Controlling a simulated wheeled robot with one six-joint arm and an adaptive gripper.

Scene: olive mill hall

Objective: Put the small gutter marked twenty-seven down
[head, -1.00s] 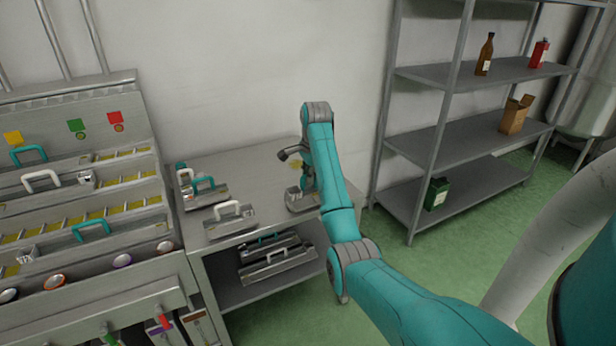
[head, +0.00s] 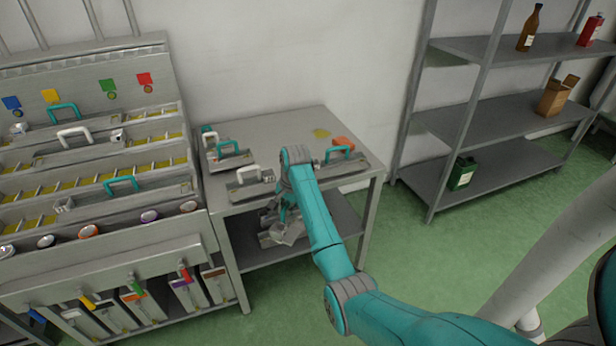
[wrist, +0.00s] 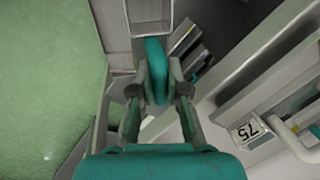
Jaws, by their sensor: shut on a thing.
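My gripper (wrist: 158,82) is shut on a teal handle (wrist: 154,58) in the wrist view. A grey metal channel (wrist: 145,18) shows beyond the handle, most of it out of the picture. No number is readable on it, so I cannot confirm twenty-seven. In the head view my gripper (head: 284,212) hangs low at the table's front, at lower shelf height, partly hidden by my arm. A grey gutter piece (head: 290,234) shows just below it; whether it touches the shelf I cannot tell.
The steel table (head: 275,130) bears several gutters, one with a white handle (head: 248,174) and one with a teal handle (head: 339,153). A gutter labelled 75 (wrist: 250,129) is close right in the wrist view. The lower shelf (head: 340,215) has bare room at right.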

